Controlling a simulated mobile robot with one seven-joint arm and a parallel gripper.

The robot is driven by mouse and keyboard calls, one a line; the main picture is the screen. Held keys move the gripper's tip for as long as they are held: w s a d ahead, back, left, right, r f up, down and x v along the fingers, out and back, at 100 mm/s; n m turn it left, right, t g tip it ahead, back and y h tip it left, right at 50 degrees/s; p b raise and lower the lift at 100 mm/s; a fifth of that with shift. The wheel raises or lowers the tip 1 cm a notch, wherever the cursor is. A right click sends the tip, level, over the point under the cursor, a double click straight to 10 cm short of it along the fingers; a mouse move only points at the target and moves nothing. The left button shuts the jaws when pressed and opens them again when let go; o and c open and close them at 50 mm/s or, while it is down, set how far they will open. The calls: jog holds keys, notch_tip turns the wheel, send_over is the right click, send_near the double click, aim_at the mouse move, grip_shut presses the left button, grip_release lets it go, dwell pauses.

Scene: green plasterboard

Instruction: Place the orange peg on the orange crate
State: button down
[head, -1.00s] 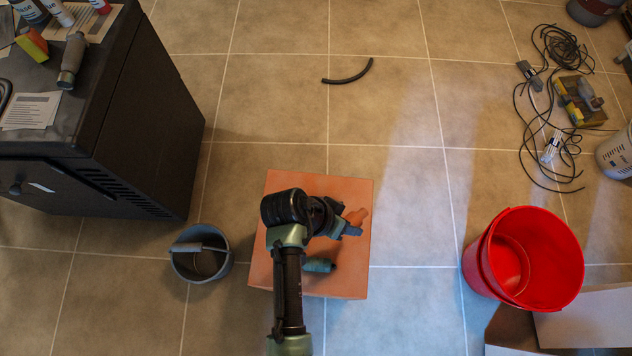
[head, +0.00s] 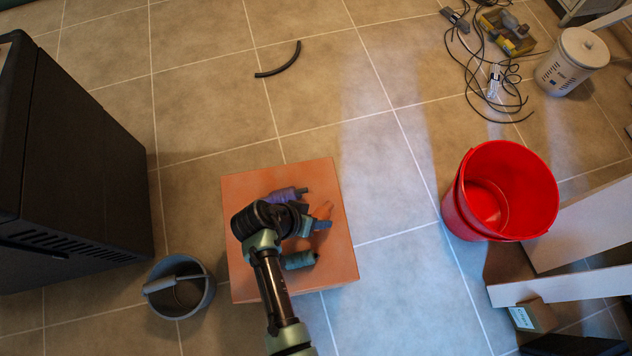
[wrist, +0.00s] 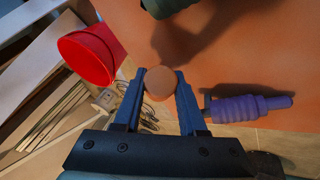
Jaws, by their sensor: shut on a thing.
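The orange peg (head: 323,210) is between the blue fingers of my gripper (head: 314,226), over the right part of the orange crate (head: 239,190). In the wrist view, the round end of the orange peg (wrist: 161,82) faces the camera, and my gripper (wrist: 160,90) is shut on it. The orange crate (wrist: 250,55) fills the upper right of that view. I cannot tell whether the peg touches the crate top. My wrist and arm hide the crate's middle.
A purple peg (head: 285,195) and a dark green peg (head: 299,260) lie on the crate, on either side of my gripper. A grey bucket (head: 180,287) stands left of the crate. A red bucket (head: 500,190) stands to the right. A black cabinet (head: 70,165) is at the left.

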jog(key=shift+f, duration=0.5)
jog(key=shift+f, duration=0.1)
jog(key=c, duration=0.8)
grip_release()
jog(key=shift+o, duration=0.2)
